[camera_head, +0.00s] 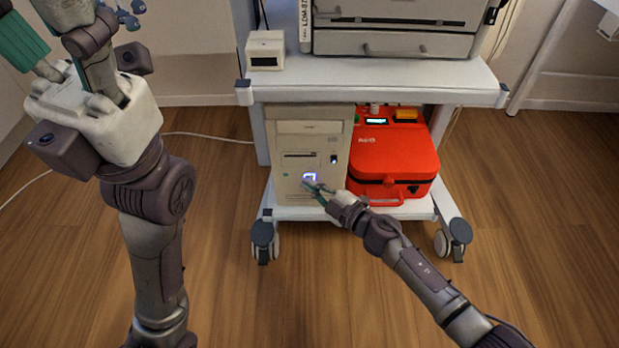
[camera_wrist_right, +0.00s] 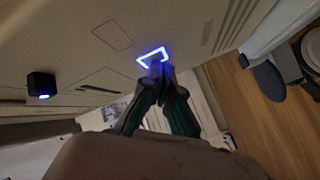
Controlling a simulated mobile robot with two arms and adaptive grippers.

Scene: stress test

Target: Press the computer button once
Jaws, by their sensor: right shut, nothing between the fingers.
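The beige computer tower (camera_head: 290,137) stands on the lower shelf of a white cart. Its square button (camera_head: 309,177) has a glowing blue-white outline on the front panel. My right gripper (camera_head: 312,184) is shut and empty, with its fingertips at the button. In the right wrist view the glowing button (camera_wrist_right: 152,57) lies right at the shut fingertips (camera_wrist_right: 158,68), which cover its lower part. I cannot tell for sure whether they touch it.
A red case (camera_head: 395,158) sits right of the computer on the same shelf. The white cart (camera_head: 400,78) has casters and carries a grey device (camera_head: 395,42) and a small white box (camera_head: 265,50). A small black block with a blue light (camera_wrist_right: 41,85) is on the panel. Wooden floor is clear in front.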

